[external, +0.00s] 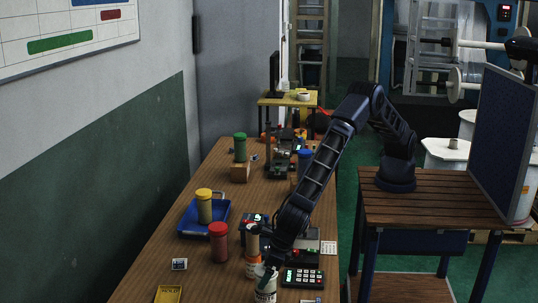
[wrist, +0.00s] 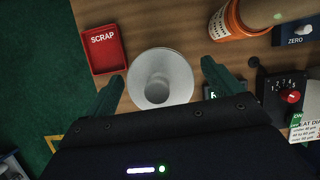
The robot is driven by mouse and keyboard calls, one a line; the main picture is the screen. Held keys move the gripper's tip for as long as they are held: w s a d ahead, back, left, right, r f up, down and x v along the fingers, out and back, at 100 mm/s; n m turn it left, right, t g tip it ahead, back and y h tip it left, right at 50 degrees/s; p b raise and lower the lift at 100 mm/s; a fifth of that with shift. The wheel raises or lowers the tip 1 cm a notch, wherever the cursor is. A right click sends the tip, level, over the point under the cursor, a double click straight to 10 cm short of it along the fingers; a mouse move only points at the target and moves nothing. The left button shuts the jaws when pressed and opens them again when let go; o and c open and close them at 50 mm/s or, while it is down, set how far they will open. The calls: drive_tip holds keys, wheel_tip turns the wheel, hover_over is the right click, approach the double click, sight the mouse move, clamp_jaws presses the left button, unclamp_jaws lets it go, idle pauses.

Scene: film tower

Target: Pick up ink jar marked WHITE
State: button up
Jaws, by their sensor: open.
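A white-topped jar (external: 265,285) stands at the near end of the wooden bench in the external view. Its label carries marks too small to read. In the wrist view the round white top of the jar (wrist: 160,82) lies between the two green fingers. My gripper (wrist: 163,70) is open, with one finger on each side of the jar and visible gaps to it. In the external view my gripper (external: 266,266) points down at the jar and partly covers it.
A red SCRAP tray (wrist: 103,50) lies left of the jar. Red-lidded (external: 218,240), yellow-lidded (external: 204,206) and green-lidded (external: 240,148) jars stand farther along the bench.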

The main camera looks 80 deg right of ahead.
drive_tip(key=shift+f, duration=0.1)
drive_tip(key=shift+c, duration=0.4)
drive_tip(key=c, duration=1.7)
drive_tip(key=shift+o, duration=0.2)
